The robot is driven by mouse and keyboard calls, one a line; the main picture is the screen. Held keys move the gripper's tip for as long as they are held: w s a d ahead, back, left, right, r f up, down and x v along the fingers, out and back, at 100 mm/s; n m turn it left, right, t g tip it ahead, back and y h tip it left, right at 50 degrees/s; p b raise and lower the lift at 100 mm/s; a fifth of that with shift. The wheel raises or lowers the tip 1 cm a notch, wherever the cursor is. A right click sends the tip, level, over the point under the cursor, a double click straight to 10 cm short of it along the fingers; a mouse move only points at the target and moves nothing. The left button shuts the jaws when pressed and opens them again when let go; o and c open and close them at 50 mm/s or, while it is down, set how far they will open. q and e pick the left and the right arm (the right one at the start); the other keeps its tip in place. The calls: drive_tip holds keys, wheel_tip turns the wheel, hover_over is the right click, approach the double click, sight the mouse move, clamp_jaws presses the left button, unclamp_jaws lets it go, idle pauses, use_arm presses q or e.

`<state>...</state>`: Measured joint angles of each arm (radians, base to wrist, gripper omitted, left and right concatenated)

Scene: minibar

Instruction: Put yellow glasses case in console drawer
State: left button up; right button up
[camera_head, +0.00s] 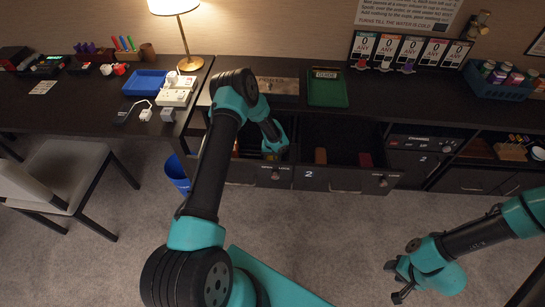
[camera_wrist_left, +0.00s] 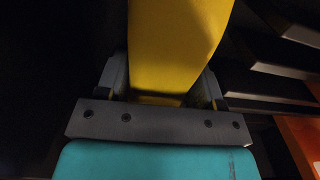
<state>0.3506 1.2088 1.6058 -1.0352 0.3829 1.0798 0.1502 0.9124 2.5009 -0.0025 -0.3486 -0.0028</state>
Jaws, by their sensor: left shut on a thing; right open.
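The yellow glasses case (camera_wrist_left: 178,45) fills the middle of the left wrist view, between the two fingers of my left gripper (camera_wrist_left: 162,88). My left gripper is shut on it. In the head view my left gripper (camera_head: 272,152) is over the left open console drawer (camera_head: 272,175), and only a small bit of yellow shows there. The case is mostly hidden by my arm. Whether it touches the drawer floor, I cannot tell. My right gripper (camera_head: 396,281) is open and empty over the carpet at the lower right.
A second open drawer (camera_head: 343,180), marked 2, holds a brown item (camera_head: 320,156) and a red item (camera_head: 366,160). A green tray (camera_head: 327,88) lies on the dark counter above. A lamp (camera_head: 187,35) and blue tray (camera_head: 145,82) stand left. The carpet in front is clear.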

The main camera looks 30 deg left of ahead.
use_arm(q)
drive_tip(key=shift+f, duration=0.1)
drive_tip(key=o, duration=0.7)
wheel_tip(320, 180, up, 12)
idle(0.5)
idle(0.3)
